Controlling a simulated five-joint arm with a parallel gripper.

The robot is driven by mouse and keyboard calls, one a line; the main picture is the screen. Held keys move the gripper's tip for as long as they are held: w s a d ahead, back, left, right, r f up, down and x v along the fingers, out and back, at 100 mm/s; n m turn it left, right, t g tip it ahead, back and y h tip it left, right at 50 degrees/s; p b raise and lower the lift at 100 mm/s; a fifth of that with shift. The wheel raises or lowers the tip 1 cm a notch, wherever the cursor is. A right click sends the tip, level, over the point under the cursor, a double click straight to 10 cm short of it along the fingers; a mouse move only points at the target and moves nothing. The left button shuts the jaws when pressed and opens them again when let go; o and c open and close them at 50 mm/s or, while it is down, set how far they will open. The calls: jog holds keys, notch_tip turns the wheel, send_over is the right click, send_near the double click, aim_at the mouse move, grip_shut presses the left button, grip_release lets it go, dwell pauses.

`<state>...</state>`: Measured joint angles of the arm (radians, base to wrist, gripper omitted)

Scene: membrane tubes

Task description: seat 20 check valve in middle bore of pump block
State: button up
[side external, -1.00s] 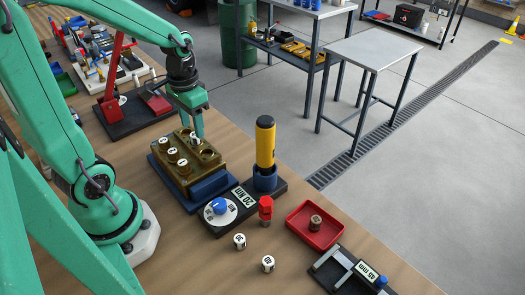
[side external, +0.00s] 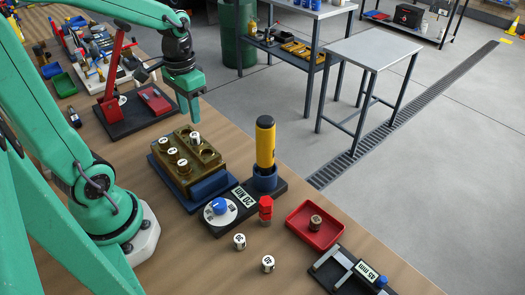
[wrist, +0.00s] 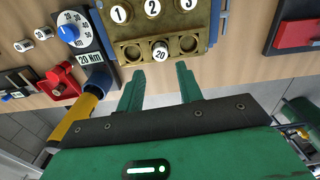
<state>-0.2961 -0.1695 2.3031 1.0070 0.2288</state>
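The brass pump block (side external: 207,172) sits on the bench, with valves 1, 2 and 3 in one row of bores. The 20 check valve (wrist: 160,51) is in the middle bore of the other row, between two empty bores. It also shows in the side view (side external: 195,137), upright with its top above the block's face; its depth in the bore is hard to judge. My gripper (wrist: 157,72) is open and empty, its fingers spread wide. In the side view my gripper (side external: 190,117) hangs above the valve, clear of it.
A yellow tool (side external: 265,142) stands upright beside the block, near a blue-knobbed dial (side external: 219,207) marked 20 Nm. Two white-topped valves (side external: 240,241) stand at the front. A red tray (side external: 333,229) holds a brownish valve. A red lever stand (side external: 112,80) is behind.

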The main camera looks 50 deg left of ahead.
aim_at(194, 135)
jog(key=shift+r, duration=0.35)
grip_shut()
jog(key=shift+r+n, duration=0.2)
jog(key=shift+n, duration=0.2)
jog(key=shift+f, duration=0.15)
jog(key=shift+f, duration=2.85)
